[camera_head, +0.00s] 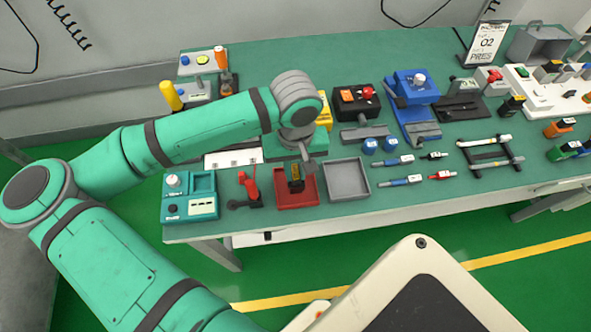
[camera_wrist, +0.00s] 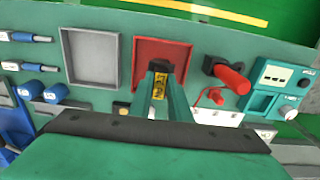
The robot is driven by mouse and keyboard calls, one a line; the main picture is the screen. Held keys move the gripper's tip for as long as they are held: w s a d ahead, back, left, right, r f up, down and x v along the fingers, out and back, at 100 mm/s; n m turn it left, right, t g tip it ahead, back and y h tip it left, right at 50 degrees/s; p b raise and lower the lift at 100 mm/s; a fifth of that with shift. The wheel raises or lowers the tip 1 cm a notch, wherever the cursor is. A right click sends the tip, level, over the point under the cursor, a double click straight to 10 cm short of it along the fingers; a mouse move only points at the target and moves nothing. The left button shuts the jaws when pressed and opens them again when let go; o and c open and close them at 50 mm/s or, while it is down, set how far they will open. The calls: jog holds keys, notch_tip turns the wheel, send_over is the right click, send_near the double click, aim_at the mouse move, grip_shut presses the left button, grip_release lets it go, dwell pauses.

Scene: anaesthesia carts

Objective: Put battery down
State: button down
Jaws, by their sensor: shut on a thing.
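My gripper (camera_head: 295,172) is over the red tray (camera_head: 283,199) on the green table. It is shut on a small dark battery with a yellow label (camera_head: 296,187). In the wrist view the battery (camera_wrist: 159,86) sits between my two fingers, in front of the red tray (camera_wrist: 178,47). The battery is at or just above the tray floor; I cannot tell whether it touches. The tray looks otherwise empty, though my gripper hides part of it.
An empty grey tray (camera_head: 347,181) stands right of the red tray. A red-handled tool (camera_head: 250,188) and a teal device (camera_head: 190,197) stand to the left. The table's front edge is close.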

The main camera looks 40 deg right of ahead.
jog(key=shift+f, duration=0.2)
jog(key=shift+f, duration=0.1)
jog(key=c, duration=1.6)
grip_release()
jog(key=shift+c, duration=0.2)
notch_tip(320, 180, up, 12)
jog(key=shift+s, duration=0.1)
